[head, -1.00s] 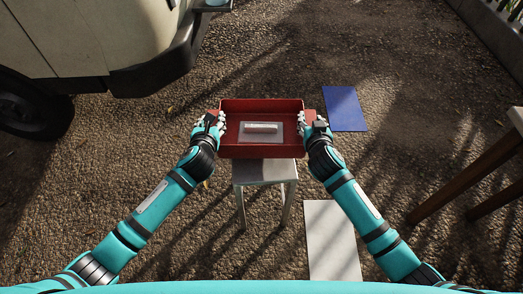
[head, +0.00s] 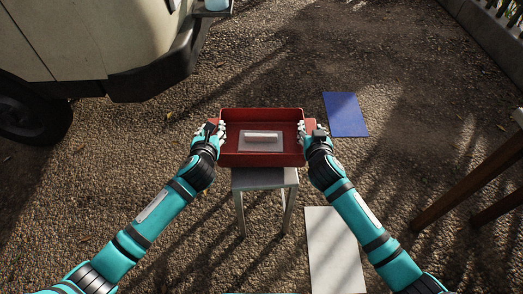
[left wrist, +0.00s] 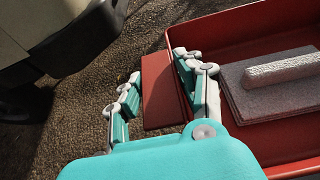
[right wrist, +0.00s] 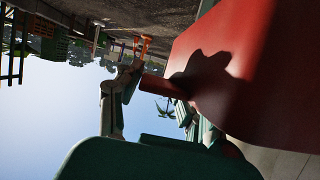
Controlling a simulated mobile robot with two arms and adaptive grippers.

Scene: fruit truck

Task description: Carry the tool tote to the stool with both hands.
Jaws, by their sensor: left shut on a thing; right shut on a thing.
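The tool tote (head: 262,160) is a shallow red open box, roughly level, in the middle of the head view. A grey trowel-like tool with a pale handle (head: 262,137) lies inside it. My left gripper (head: 215,129) is shut on the tote's left handle tab, which shows between the fingers in the left wrist view (left wrist: 160,92). My right gripper (head: 309,131) is shut on the right handle; the right wrist view shows the tote's red surface (right wrist: 285,75) close up. The grey stool (head: 264,180) shows below the tote's near edge. The tote hides its far part; contact is unclear.
A cream vehicle (head: 95,45) stands at the upper left. A blue mat (head: 346,115) and a white mat (head: 334,250) lie on the ground at the right. A wooden table (head: 490,175) is at the right edge. The gravel left of the stool is clear.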

